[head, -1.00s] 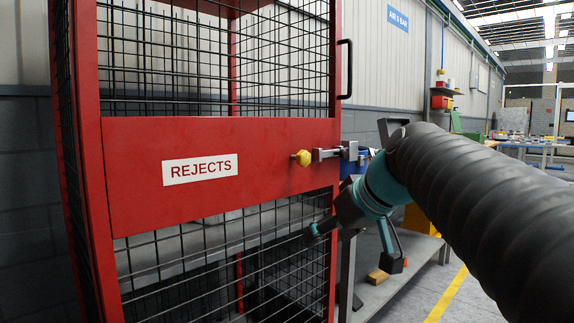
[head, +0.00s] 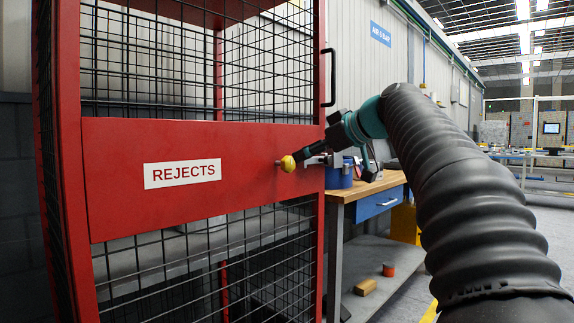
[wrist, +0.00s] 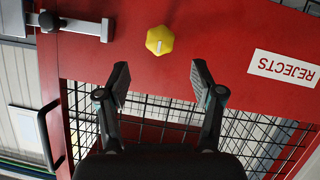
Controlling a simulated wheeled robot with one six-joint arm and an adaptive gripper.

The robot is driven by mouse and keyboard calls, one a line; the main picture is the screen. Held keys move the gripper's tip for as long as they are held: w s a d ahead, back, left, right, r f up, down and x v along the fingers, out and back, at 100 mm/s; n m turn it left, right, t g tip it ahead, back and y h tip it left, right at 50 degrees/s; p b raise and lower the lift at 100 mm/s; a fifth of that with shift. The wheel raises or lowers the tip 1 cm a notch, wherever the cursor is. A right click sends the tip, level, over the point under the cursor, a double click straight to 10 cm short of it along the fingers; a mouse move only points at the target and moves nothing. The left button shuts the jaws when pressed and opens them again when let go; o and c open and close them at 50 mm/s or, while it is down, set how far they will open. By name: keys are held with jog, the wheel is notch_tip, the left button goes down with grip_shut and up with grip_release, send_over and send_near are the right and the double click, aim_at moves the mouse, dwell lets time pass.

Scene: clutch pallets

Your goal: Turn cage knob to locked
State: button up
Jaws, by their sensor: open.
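The cage knob (head: 288,163) is yellow and sits on the red middle panel of the cage door, right of the white REJECTS label (head: 182,173). In the wrist view the knob (wrist: 160,40) is a faceted yellow shape with a pale mark on its face, just beyond my fingertips. My gripper (wrist: 160,74) is open, its two dark fingers apart and empty, with the knob ahead of the gap. In the head view my gripper (head: 306,158) is at the panel's right side, close to the knob and partly covering the latch.
A grey sliding latch (wrist: 85,25) is beside the knob. A black door handle (head: 329,77) is above at the door's edge. A workbench (head: 362,192) with a blue drawer stands right of the cage, with a wooden block (head: 366,287) on its lower shelf.

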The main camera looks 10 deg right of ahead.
aim_at(291, 161)
jog(key=x, duration=0.9)
